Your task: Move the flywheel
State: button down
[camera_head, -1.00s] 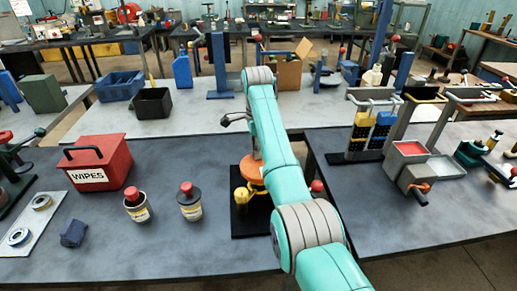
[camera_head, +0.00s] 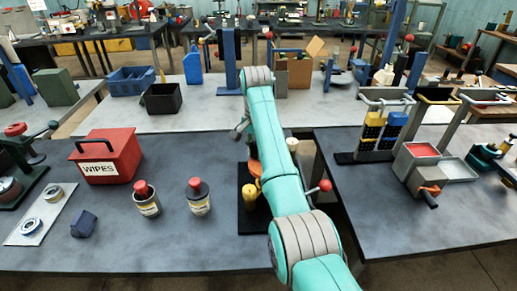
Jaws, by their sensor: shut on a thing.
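My teal arm reaches down the middle over the near table. My gripper (camera_head: 241,129) shows only as a grey finger piece left of the arm's far end. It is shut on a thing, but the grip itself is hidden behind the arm. A small piece of an orange round part (camera_head: 254,168), which may be the flywheel, shows at the arm's left edge. It is above or beside a yellow fixture (camera_head: 249,196) on a black base plate (camera_head: 250,222). I cannot tell whether the orange part touches the fixture.
A red wipes box (camera_head: 108,157) and two red-capped cans (camera_head: 147,204) (camera_head: 199,202) stand on the left. A black bin (camera_head: 164,99) and blue crate (camera_head: 131,80) stand behind. A grey tray fixture (camera_head: 417,150) is on the right table (camera_head: 390,220). A gap separates the tables.

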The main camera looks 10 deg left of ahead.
jog(key=shift+s+a+n, duration=0.1)
jog(key=shift+s+n, duration=0.1)
jog(key=shift+n, duration=0.5)
jog(key=c, duration=1)
grip_release()
jog(key=shift+a, duration=0.1)
jog(key=shift+o, duration=0.2)
